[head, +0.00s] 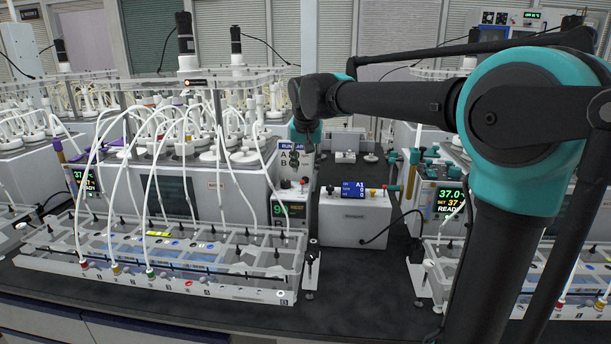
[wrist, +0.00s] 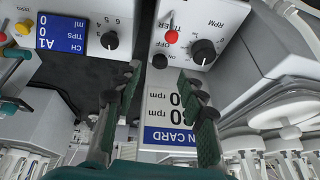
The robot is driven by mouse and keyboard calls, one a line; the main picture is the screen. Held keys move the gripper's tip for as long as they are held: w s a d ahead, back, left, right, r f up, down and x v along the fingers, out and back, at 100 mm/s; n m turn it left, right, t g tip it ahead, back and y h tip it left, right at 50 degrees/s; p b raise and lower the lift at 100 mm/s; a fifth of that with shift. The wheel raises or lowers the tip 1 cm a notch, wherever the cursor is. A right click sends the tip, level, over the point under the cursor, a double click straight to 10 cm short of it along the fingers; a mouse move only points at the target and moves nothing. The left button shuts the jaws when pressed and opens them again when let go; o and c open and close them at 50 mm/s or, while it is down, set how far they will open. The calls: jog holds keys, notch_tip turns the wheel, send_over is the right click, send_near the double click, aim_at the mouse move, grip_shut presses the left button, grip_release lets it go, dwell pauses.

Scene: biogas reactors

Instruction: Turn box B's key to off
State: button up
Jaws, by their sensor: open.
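My gripper (wrist: 160,76) is open and empty, with dark green pads on its fingers. In the head view my gripper (head: 307,135) hangs in front of the run card (head: 283,156), which carries lines A and B. In the wrist view the card (wrist: 165,105) lies beyond and between the fingers, with rpm figures partly hidden. Past the fingertips is a white box (wrist: 218,25) with a red-tipped lever (wrist: 171,36) by the word OFF and a black RPM knob (wrist: 203,52). The fingers are apart from the lever. I cannot read a box letter B.
A white box with a blue display (wrist: 61,33) and a numbered knob (wrist: 110,41) stands beside it; in the head view this white box (head: 350,222) sits on the dark bench. A box with a green display (head: 289,209) and a tubed rack (head: 150,280) stand left.

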aim_at(305, 178)
jog(key=shift+x, duration=2.1)
grip_shut()
